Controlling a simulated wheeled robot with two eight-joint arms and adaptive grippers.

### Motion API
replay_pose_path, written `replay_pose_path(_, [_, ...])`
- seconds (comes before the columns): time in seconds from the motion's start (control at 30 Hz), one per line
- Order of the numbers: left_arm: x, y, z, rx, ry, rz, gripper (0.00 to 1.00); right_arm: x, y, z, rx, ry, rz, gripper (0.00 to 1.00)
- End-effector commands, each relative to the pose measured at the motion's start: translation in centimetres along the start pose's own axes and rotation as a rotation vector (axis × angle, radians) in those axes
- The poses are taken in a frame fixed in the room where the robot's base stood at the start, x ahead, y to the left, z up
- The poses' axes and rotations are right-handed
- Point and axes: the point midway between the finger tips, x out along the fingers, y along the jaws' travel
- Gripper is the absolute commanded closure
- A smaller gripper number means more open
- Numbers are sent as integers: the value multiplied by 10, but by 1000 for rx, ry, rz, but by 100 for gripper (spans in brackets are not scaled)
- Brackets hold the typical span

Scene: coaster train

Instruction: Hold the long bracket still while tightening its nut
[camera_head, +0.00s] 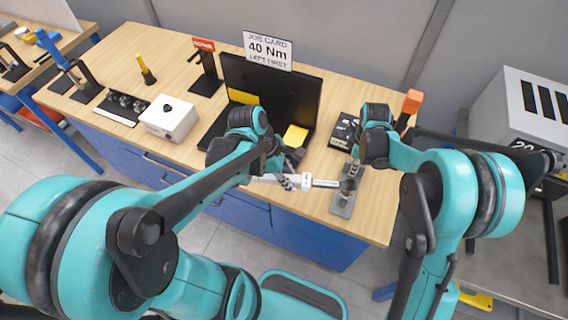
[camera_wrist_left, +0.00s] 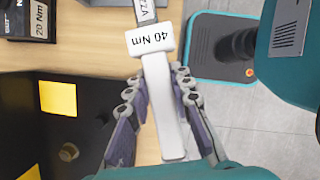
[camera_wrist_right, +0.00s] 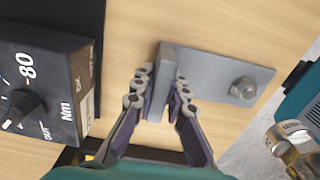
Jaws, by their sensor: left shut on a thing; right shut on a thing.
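The long bracket (camera_head: 343,202) lies near the table's front edge. In the right wrist view its grey base plate (camera_wrist_right: 213,77) carries a hex nut (camera_wrist_right: 242,88) toward the right end. My right gripper (camera_wrist_right: 161,88) is shut on the upright plate (camera_wrist_right: 165,65) at its other end. My left gripper (camera_wrist_left: 158,88) is shut on the pale handle of a torque wrench (camera_wrist_left: 164,110) labelled 40 Nm. In the head view the wrench (camera_head: 325,183) points right, its tip close to the bracket. In the right wrist view its metal head (camera_wrist_right: 289,136) appears apart from the nut.
A dark torque tester box (camera_wrist_right: 45,85) stands beside the bracket. A black laptop-like case (camera_head: 290,95) with yellow notes is behind the wrench, under a 40 Nm job card (camera_head: 267,50). A white box (camera_head: 170,118) and tool stands are farther left.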

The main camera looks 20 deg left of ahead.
Motion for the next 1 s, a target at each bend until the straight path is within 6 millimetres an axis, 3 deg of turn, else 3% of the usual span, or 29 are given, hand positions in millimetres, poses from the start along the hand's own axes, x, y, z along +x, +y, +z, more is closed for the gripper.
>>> replay_pose_path(0.27, [8, -5, 2, -37, -25, 16, 100, 0, 0, 0, 0, 0, 0, 100])
replay_pose_path(0.7, [38, -5, -10, -35, -23, 16, 100, 0, 0, 0, 0, 0, 0, 100])
replay_pose_path(1.0, [43, -5, -12, -34, -23, 16, 100, 0, 0, 0, 0, 0, 0, 100])
